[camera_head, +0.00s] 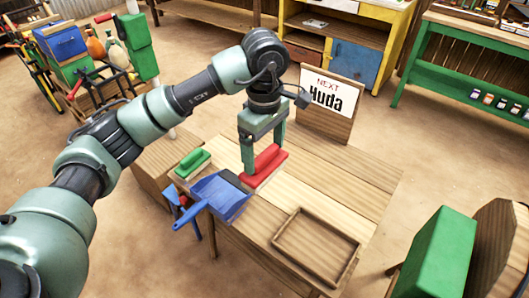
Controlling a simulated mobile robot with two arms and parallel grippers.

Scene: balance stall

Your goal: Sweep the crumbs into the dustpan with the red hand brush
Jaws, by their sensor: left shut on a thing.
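My left gripper (263,156) points down and is shut on the red hand brush (266,168) over the wooden table (345,190). The brush has a red top and a pale lower edge. It is at or just above the tabletop; I cannot tell which. The blue dustpan (226,198) lies at the table's left edge, just left of the brush, with its handle toward the lower left. I cannot make out any crumbs. My right gripper is not in view.
A green brush (193,164) lies behind the dustpan at the left. A shallow wooden tray (276,241) is at the table's front. A sign reading "NEXT Huda" (327,98) stands at the back. The tabletop right of the brush looks clear. A green block (436,255) is at lower right.

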